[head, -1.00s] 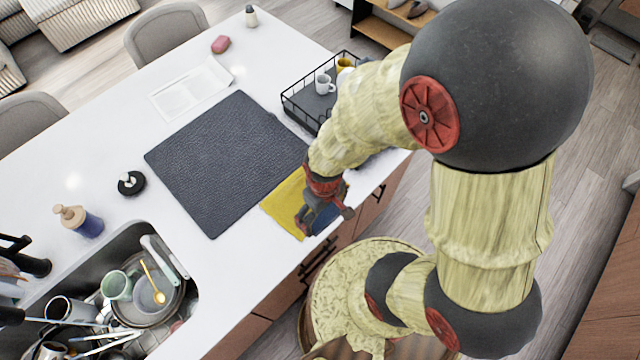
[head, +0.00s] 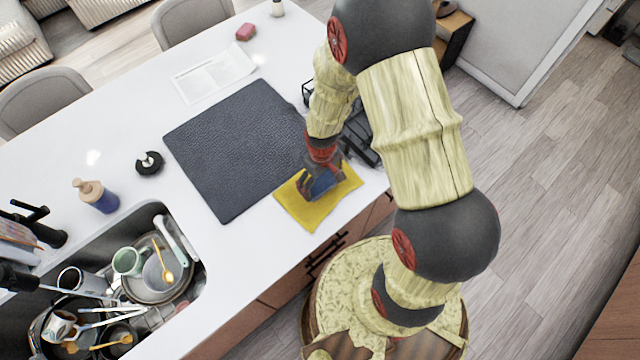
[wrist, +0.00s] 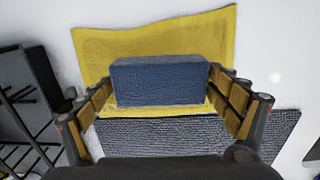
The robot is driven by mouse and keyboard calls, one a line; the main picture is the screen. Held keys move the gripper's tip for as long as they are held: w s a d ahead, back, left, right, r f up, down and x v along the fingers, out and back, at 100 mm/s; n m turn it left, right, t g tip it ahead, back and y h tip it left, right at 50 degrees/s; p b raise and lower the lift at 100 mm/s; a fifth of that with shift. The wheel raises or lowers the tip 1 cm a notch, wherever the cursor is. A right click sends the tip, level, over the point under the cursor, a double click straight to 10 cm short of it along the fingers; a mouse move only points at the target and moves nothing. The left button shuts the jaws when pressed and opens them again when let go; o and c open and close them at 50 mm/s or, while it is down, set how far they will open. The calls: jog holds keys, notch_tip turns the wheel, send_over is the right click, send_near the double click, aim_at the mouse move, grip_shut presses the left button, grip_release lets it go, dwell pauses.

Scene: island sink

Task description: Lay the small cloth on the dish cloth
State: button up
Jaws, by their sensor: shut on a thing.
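The yellow cloth, which I take as the dish cloth (head: 299,211), lies flat on the white counter near its front edge, beside the dark mat. My gripper (head: 318,180) is over it, pointing down. It is shut on a folded blue cloth, the small cloth (head: 326,184). In the wrist view the small cloth (wrist: 160,80) is a thick block between the two fingers, with the dish cloth (wrist: 110,42) behind it on several sides. Whether the small cloth touches the dish cloth I cannot tell.
A dark textured mat (head: 235,150) lies left of the yellow cloth. A black wire rack (head: 360,140) stands behind my arm, partly hidden. The sink (head: 195,290), full of dishes, is at the lower left.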

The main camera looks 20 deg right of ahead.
aim_at(320, 186)
jog(key=shift+w+f, duration=0.6)
jog(key=shift+f, duration=0.3)
notch_tip(320, 186, down, 3)
jog(key=shift+w+r, duration=0.1)
jog(key=shift+r, duration=0.05)
jog(key=shift+f, duration=0.4)
jog(key=shift+f+b, duration=0.25)
jog(key=shift+b, duration=0.1)
jog(key=shift+c, duration=2)
jog(key=o, duration=1.4)
jog(key=shift+d, duration=0.1)
jog(key=shift+c, duration=0.2)
jog(key=shift+o, duration=0.3)
